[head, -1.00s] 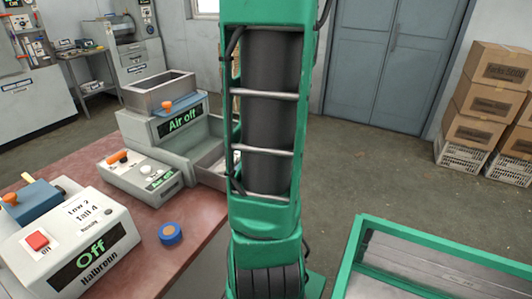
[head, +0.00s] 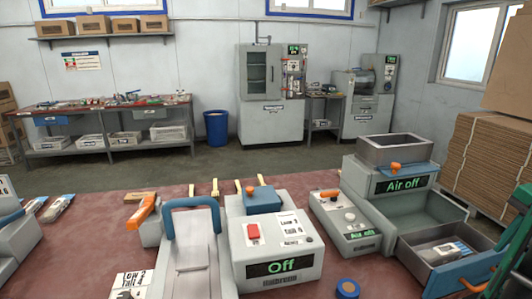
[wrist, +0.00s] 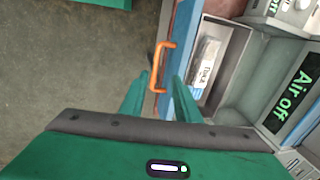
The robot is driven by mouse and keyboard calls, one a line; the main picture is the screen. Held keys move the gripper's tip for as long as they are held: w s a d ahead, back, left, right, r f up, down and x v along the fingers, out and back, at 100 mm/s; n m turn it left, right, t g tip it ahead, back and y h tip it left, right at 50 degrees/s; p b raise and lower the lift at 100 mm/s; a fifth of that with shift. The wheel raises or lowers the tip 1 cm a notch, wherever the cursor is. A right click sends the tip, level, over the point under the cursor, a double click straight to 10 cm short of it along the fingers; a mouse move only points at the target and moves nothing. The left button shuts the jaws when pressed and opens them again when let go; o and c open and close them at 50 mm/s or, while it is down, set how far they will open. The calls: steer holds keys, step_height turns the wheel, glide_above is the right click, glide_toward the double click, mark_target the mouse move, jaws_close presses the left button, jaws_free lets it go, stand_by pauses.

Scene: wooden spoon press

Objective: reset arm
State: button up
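My gripper (wrist: 160,78) shows in the wrist view, with its two green fingers spread apart and nothing visibly held. An orange handle (wrist: 161,68) on a blue drawer front (wrist: 187,60) lies just past the fingertips. Whether a finger touches it cannot be told.
The press (head: 275,255) reads "Off" and has a red button. A grey control box (head: 346,222) stands beside it. A blue round piece (head: 348,288) lies on the red-brown bench (head: 300,185). Flat cardboard stacks (head: 480,165) stand at right. Open floor shows behind the bench.

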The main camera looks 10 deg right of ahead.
steer(key=s+a+f+n+g, duration=0.1)
steer(key=a+n, duration=1)
steer(key=a, duration=1.3)
steer(key=shift+a+f+g, duration=0.25)
steer(key=shift+f+g, duration=0.35)
steer(key=shift+f, duration=0.05)
